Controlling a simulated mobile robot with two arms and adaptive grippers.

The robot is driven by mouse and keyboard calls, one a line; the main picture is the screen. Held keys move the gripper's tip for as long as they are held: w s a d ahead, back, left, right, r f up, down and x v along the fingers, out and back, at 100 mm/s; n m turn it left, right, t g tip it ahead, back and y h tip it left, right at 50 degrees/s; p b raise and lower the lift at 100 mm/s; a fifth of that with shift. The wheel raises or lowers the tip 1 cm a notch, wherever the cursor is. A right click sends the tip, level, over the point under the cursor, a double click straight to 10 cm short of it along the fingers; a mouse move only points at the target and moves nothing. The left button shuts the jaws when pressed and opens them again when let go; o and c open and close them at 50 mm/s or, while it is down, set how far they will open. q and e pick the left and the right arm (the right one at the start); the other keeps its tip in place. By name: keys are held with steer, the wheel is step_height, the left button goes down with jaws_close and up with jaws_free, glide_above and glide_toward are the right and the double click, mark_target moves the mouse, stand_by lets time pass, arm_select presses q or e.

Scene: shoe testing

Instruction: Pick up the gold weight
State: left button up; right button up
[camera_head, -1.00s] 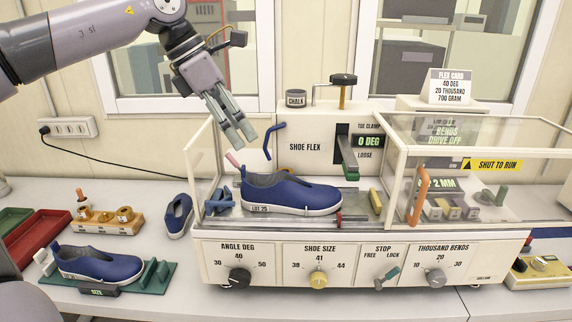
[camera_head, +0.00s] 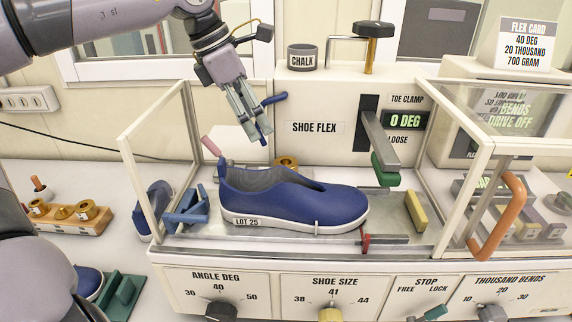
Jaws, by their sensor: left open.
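A gold weight (camera_head: 286,163) shows behind the blue shoe (camera_head: 295,200) inside the flex machine, partly hidden by the shoe. More gold weights (camera_head: 88,212) sit in a wooden block on the table at the left. My left gripper (camera_head: 259,138) is open and empty, pointing down above the back of the shoe. In the picture it is just above and left of the gold weight behind the shoe; the gap in depth is hard to tell.
A blue lever (camera_head: 274,99) is close behind my left fingers. The machine's clear side panel (camera_head: 155,150) stands at the left, and its toe clamp (camera_head: 382,145) at the right. An orange handle (camera_head: 497,218) is on the hood.

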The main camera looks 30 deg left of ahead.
arm_select(q)
steer(key=p, duration=0.2)
glide_above(284, 159)
steer(key=s+a, duration=0.2)
steer(key=s, duration=0.1)
steer(key=f, duration=0.6)
steer(key=shift+s+d+f, duration=0.1)
steer(key=shift+s+d, duration=0.1)
steer(key=shift+w+d+f, duration=0.1)
steer(key=shift+f, duration=0.15)
steer(key=shift+d+f, duration=0.1)
steer(key=shift+f, duration=0.05)
steer(key=shift+w+d+f, duration=0.1)
steer(key=p+x, duration=0.2)
steer(key=x, duration=0.1)
steer(key=shift+w+d+f+p, duration=0.2)
steer(key=shift+w+d+p, duration=0.15)
steer(key=shift+w+p, duration=0.05)
steer(key=shift+w+d+f, duration=0.1)
steer(key=shift+w+f, duration=0.05)
steer(key=shift+f, duration=0.3)
arm_select(e)
steer(key=r, duration=0.1)
steer(key=w+r, duration=0.1)
steer(key=r, duration=0.3)
steer(key=shift+w+a+r, duration=0.25)
steer(key=shift+w+a, duration=0.1)
steer(key=shift+w, duration=0.05)
arm_select(q)
steer(key=shift+c, duration=0.4)
